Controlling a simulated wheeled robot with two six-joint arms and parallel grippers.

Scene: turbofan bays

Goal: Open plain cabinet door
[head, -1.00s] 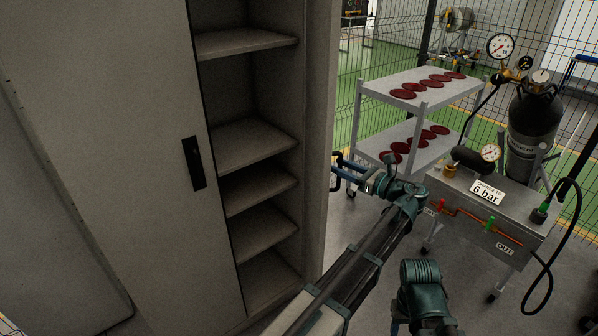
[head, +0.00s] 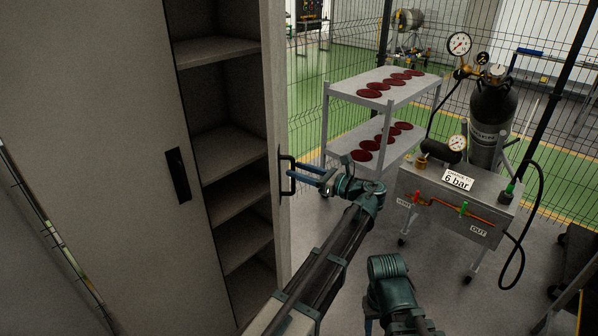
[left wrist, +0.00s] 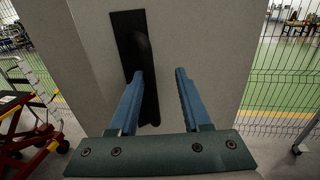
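A plain grey cabinet stands at the left of the head view. Its left door (head: 90,130) bears a dark recessed handle (head: 178,175). Shelves (head: 230,140) show beside it. At the right of the shelves is a narrow grey panel (head: 274,130) with a black loop handle (head: 287,176) on its outer face. My left gripper (head: 306,172) is beside this handle, fingers pointing at it. In the left wrist view the open fingers (left wrist: 158,74) point at a grey panel (left wrist: 205,40), with a dark handle (left wrist: 137,60) between them, nearer the left finger. Contact cannot be told. My right gripper is out of view.
A two-shelf trolley (head: 372,95) with red discs stands behind my left gripper. A metal pressure cart (head: 455,200) with a dark cylinder (head: 492,115) stands at the right. A wire fence runs behind. A red trolley (left wrist: 30,125) shows at left in the left wrist view.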

